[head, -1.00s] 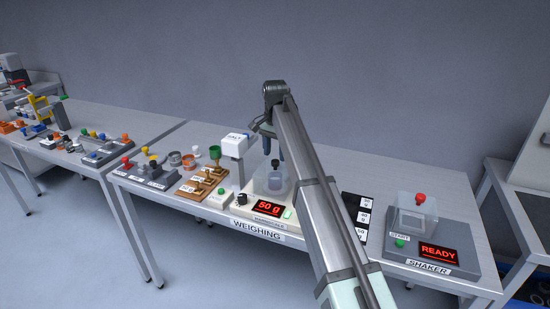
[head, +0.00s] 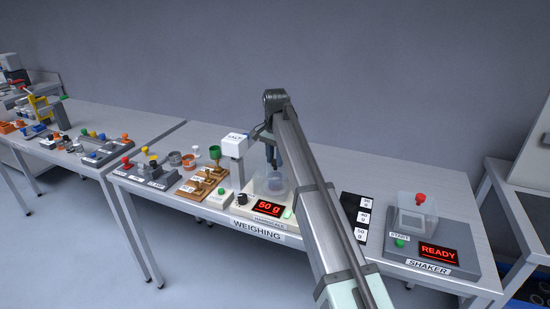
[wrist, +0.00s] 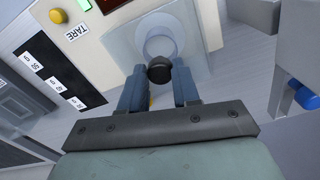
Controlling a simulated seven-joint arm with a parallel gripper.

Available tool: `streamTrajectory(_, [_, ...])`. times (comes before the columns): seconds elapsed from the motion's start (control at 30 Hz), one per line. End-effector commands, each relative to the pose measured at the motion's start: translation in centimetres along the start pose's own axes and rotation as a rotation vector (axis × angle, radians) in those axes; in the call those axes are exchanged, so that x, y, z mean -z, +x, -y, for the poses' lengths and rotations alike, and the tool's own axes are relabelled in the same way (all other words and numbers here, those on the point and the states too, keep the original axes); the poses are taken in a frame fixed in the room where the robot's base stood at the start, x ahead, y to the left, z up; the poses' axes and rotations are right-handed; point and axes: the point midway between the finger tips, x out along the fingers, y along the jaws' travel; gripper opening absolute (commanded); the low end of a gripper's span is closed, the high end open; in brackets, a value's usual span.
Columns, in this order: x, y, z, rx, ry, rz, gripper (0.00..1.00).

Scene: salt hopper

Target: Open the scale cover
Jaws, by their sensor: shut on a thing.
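The scale cover (head: 259,186) is a clear box over the weighing scale (head: 243,207), whose display reads 50 g. Its translucent wall also shows in the wrist view (wrist: 122,45). A pale round cup (wrist: 158,28) shows through it. My gripper (wrist: 160,78) has its blue fingers on either side of the cover's dark round knob (wrist: 159,69) and is shut on it. In the head view my gripper (head: 271,164) is directly above the cover, and my arm partly hides the scale's right side. I cannot tell any gap under the cover.
The salt hopper (head: 235,143) stands close at the left of the scale. A weights card (head: 362,215) lies to the right, with the shaker (head: 430,246) beyond it. Wooden stands (head: 202,180) and several jars are further left. The wall behind the table is clear.

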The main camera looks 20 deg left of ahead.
Motion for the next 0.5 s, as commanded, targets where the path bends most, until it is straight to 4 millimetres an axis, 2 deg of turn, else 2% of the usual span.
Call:
streamTrajectory(0.03, [0.0,-0.01,0.02,0.001,0.0,0.0,0.17])
streamTrajectory(0.2, [0.01,-0.01,0.03,0.001,0.0,0.0,0.01])
streamTrajectory(0.5, [0.0,-0.01,0.02,0.001,0.0,0.0,0.0])
